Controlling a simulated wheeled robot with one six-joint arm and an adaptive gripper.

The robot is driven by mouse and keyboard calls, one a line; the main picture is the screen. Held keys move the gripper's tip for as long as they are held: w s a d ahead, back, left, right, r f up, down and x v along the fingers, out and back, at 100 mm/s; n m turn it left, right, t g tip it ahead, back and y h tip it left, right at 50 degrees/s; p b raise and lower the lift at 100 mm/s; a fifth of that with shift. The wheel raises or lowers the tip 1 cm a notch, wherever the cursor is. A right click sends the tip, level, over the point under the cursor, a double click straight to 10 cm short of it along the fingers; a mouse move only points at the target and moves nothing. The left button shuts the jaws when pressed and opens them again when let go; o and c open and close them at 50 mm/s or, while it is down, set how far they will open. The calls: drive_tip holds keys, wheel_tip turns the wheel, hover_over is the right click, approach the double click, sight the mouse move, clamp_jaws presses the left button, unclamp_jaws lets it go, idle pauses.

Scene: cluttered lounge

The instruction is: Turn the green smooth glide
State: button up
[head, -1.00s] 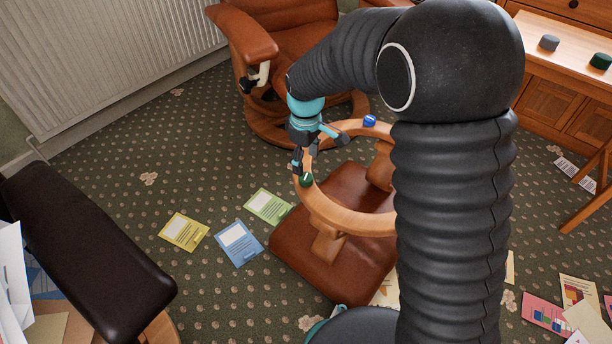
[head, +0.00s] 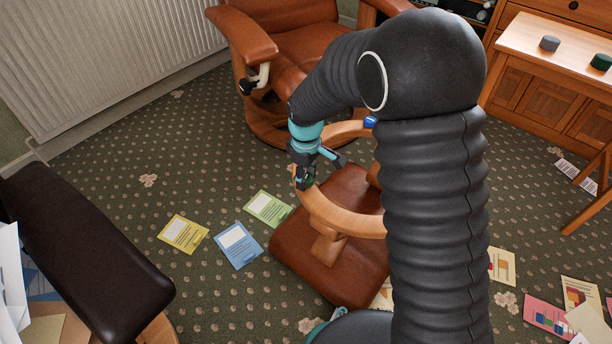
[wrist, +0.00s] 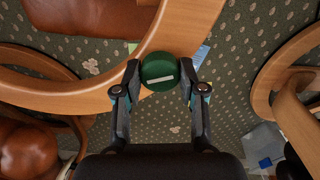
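The green smooth glide (wrist: 160,72) is a round dark green disc with a pale bar across its face. It sits at the wooden ring base (wrist: 110,88) of an upturned footstool. In the wrist view my gripper (wrist: 160,76) has one finger on each side of the glide, and both fingertips appear to touch its rim. In the head view my gripper (head: 304,183) is at the left side of the ring (head: 340,218) and mostly hides the glide. A blue glide (head: 370,122) sits farther back on the same ring.
The footstool's brown seat (head: 300,260) lies on the patterned carpet. A brown armchair (head: 290,45) stands behind. Yellow (head: 183,233), blue (head: 238,245) and green (head: 268,208) cards lie left of the stool. A table (head: 555,55) at right holds a grey and a green disc.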

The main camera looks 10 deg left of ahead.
drive_tip(key=shift+c, duration=0.9)
drive_tip(key=shift+m, duration=0.3)
drive_tip(key=m, duration=0.4)
drive_tip(key=shift+m+p, duration=0.3)
drive_tip(key=shift+p, duration=0.05)
drive_tip(key=m, duration=1.1)
drive_tip(key=shift+m+p, duration=0.4)
drive_tip(key=m, duration=0.5)
drive_tip(key=shift+m, duration=0.3)
